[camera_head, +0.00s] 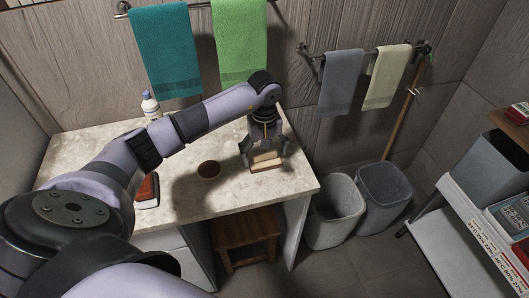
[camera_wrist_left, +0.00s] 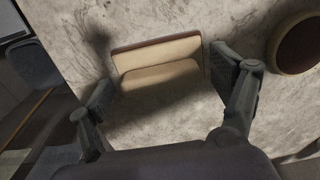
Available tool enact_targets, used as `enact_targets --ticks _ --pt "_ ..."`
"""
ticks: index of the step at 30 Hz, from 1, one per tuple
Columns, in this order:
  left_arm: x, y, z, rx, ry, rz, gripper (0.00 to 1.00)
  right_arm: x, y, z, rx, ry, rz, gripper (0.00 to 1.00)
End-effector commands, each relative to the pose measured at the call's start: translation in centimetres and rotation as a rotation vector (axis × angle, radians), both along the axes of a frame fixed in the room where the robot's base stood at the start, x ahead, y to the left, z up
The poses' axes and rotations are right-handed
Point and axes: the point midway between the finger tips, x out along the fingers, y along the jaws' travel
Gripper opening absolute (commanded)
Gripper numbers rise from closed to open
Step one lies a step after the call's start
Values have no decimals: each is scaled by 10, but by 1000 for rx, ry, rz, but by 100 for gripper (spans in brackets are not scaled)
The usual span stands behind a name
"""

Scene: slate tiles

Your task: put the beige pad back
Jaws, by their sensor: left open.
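The beige pad (camera_head: 265,164) lies on the speckled counter near its right end. In the left wrist view it shows as a beige block (camera_wrist_left: 160,80) against a beige, brown-edged piece (camera_wrist_left: 155,52); I cannot tell whether these are one thing or two. My left gripper (camera_head: 265,153) is over it, pointing down, with its fingers open on either side. In the left wrist view the fingers (camera_wrist_left: 165,82) stand apart from the block, with counter showing between. My right gripper is not in view.
A round brown piece (camera_head: 209,169) lies left of the pad on the counter (camera_head: 225,198). A red-brown book (camera_head: 147,190) and a white bottle (camera_head: 150,106) are farther left. Towels hang behind. A wooden stool (camera_head: 245,238) and two bins (camera_head: 336,215) stand below.

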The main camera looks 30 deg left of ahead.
Motion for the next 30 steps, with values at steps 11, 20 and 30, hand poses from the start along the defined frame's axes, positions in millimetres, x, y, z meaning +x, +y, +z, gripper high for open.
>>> enact_targets --ticks 11,20,30 --pt "2 1 23 1 -6 -1 85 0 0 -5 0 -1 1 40" --pt "1 0 88 0 -6 -1 85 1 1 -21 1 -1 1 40" --pt "0 0 123 0 0 0 85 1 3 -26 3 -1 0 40"
